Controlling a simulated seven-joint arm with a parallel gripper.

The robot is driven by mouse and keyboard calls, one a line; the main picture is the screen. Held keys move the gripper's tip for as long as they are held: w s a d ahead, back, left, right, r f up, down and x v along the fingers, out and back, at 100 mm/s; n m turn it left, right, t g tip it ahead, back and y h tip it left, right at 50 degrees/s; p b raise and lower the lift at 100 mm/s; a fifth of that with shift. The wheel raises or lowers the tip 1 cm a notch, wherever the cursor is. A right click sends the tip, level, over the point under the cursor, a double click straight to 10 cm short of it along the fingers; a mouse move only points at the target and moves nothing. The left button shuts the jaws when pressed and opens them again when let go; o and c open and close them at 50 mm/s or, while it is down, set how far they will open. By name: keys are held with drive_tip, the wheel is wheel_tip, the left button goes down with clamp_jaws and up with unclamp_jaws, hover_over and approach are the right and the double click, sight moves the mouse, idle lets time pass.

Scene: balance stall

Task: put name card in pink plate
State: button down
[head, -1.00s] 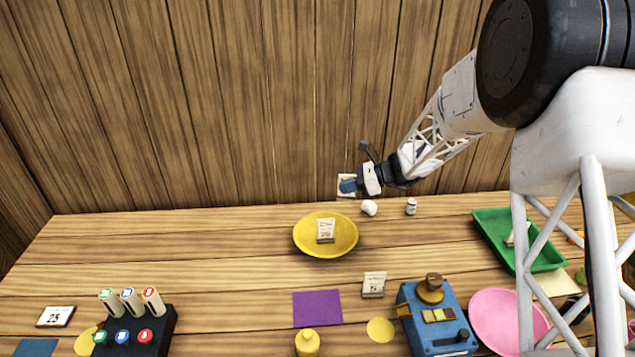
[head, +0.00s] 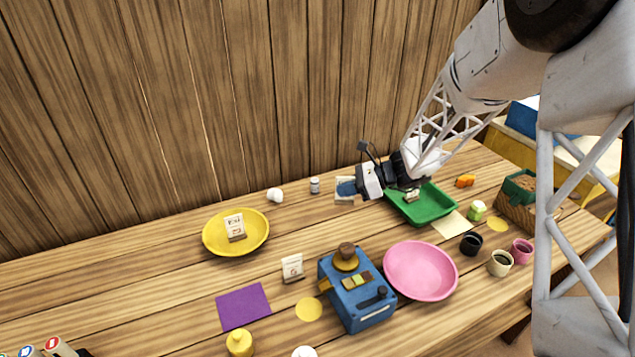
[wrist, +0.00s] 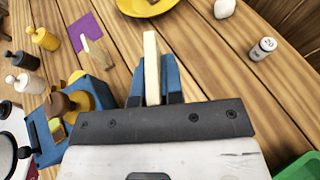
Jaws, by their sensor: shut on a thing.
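The name card (head: 343,199) is a pale, thin piece held in my gripper (head: 346,188). In the wrist view the card (wrist: 151,50) shows edge-on as a cream strip between the blue fingers of my gripper (wrist: 153,82), which are shut on it. My gripper is in the air above the back of the table, left of the green tray. The pink plate (head: 420,286) lies on the table nearer the front, below and right of my gripper in the head view. It is empty. The card's face is too small to read.
A blue machine (head: 356,290) stands just left of the pink plate, and cups (head: 500,262) stand right of it. The green tray (head: 436,207) holds a small card. Other cards stand in the yellow plate (head: 262,232) and on the table (head: 292,267).

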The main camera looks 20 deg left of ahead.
drive_tip(key=s+d+m+t, duration=0.2)
drive_tip(key=s+d, duration=0.1)
drive_tip(key=d, duration=1)
drive_tip(key=m+t, duration=0.2)
hover_over(418, 276)
drive_tip(key=shift+r+y, duration=0.1)
drive_tip(key=shift+y, duration=0.2)
drive_tip(key=shift+f, duration=5.5)
drive_tip(key=c, duration=1.2)
unclamp_jaws()
drive_tip(key=shift+o, duration=0.2)
